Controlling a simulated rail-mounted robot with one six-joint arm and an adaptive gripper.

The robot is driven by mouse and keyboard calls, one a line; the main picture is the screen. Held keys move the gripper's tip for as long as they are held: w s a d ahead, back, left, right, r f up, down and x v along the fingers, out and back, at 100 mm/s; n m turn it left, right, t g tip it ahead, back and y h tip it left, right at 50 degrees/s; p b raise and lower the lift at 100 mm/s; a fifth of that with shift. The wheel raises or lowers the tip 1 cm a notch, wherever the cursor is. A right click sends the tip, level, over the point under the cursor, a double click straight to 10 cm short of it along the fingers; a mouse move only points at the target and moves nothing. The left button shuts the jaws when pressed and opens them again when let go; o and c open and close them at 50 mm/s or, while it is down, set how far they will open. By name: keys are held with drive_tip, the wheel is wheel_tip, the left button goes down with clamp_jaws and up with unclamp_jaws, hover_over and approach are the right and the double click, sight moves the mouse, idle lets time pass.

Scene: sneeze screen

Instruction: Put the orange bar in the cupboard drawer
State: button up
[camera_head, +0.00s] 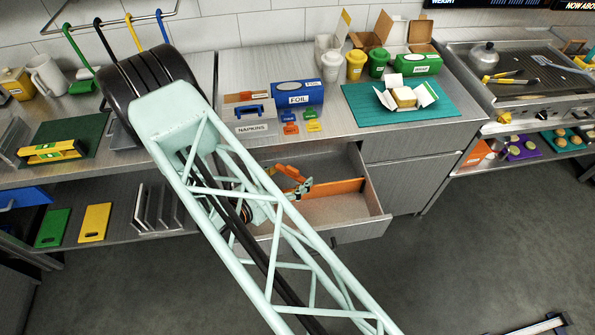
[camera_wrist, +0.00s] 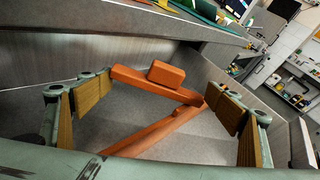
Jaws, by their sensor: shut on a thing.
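The orange bar (camera_wrist: 135,78), with a raised block on it, spans between the fingertips of my gripper (camera_wrist: 158,87) in the wrist view. My gripper is shut on it from end to end, so the fingers stand wide. In the head view the bar (camera_head: 290,172) is over the open cupboard drawer (camera_head: 376,205), near its back left. My gripper is partly hidden behind my arm there. The drawer's grey floor and walls also show in the wrist view (camera_wrist: 235,72). I cannot tell whether the bar touches the drawer floor.
An orange divider (camera_head: 335,187) crosses the drawer, just beside the held bar. The steel counter edge overhangs the drawer's back. The drawer's right front is clear.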

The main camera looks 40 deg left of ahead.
sight(298, 172)
drive_tip(key=x, duration=0.3)
drive_tip(key=shift+w+f, duration=0.1)
drive_tip(key=shift+w, duration=0.25)
drive_tip(key=shift+f+b, duration=0.35)
drive_tip(key=shift+f, duration=0.3)
idle(0.4)
drive_tip(key=o, duration=0.9)
drive_tip(key=shift+r, duration=0.25)
